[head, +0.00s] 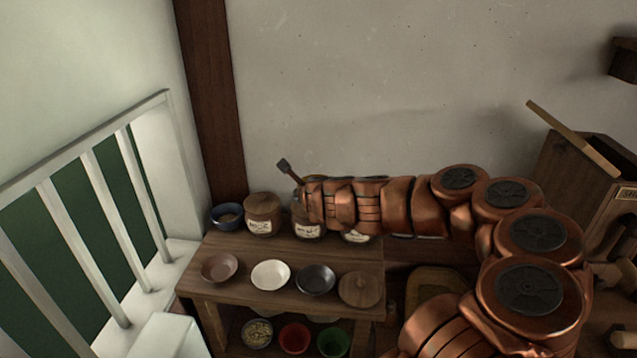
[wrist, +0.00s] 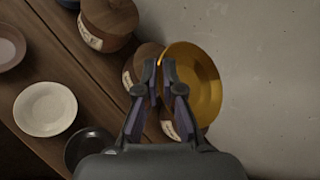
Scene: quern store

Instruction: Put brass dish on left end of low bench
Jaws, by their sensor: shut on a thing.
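The brass dish (wrist: 200,75) is a shallow round golden dish in the wrist view, at the right of my fingertips. My gripper (wrist: 158,82) is shut on its near left rim. The dish is in the air close to the wall, partly covering a jar beneath it.
Lidded jars (head: 264,212) and a blue bowl (head: 227,215) line the bench's back. A brown bowl (head: 219,267), white bowl (head: 270,274), black bowl (head: 315,279) and round wooden lid (head: 360,289) line its front. White railing (head: 110,190) stands left. A wooden box (head: 585,170) stands right.

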